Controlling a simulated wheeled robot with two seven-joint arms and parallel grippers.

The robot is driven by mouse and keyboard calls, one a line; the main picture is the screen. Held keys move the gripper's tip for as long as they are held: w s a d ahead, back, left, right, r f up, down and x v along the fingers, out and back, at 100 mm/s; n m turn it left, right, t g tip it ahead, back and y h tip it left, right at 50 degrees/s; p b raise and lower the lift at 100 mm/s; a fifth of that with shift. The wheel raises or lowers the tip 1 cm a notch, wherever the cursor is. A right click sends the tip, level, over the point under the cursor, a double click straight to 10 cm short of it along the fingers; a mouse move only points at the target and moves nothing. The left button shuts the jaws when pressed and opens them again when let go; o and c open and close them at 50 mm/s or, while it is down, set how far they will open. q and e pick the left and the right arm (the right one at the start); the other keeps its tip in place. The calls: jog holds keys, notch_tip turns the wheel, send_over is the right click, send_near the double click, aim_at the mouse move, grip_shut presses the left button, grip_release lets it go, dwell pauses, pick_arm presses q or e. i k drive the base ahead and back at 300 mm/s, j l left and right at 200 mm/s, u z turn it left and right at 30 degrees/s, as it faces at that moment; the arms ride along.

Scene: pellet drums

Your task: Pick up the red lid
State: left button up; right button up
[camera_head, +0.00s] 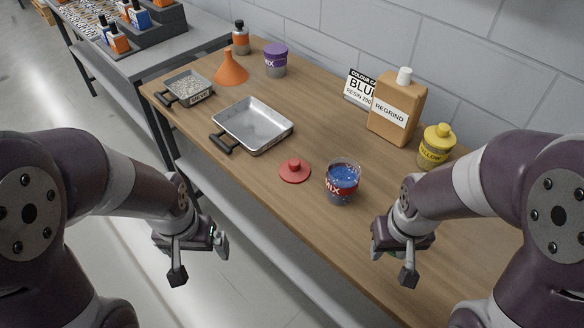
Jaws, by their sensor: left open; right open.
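The red lid (294,171) lies flat on the wooden table, with a small round knob on top. It sits just left of an uncovered drum (342,183) of blue pellets with a red label reading MIX. My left gripper (200,262) is open and empty, off the front of the table, to the left of and below the lid in the picture. My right gripper (392,264) is open and empty near the table's front edge, to the right of and below the lid. Neither gripper touches anything.
On the wooden table (240,178) are a metal tray (254,145), a sieve pan (188,97), an orange funnel (231,73), a purple-lidded drum (276,66), a dark-capped bottle (240,42), a REGRIND jug (397,108), a sign (359,88) and a yellow container (436,149). The wall bounds the back.

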aim_at(293, 170)
jog(key=i+j+u, duration=0.1)
jog(key=i+u, duration=0.15)
jog(key=i, duration=0.7)
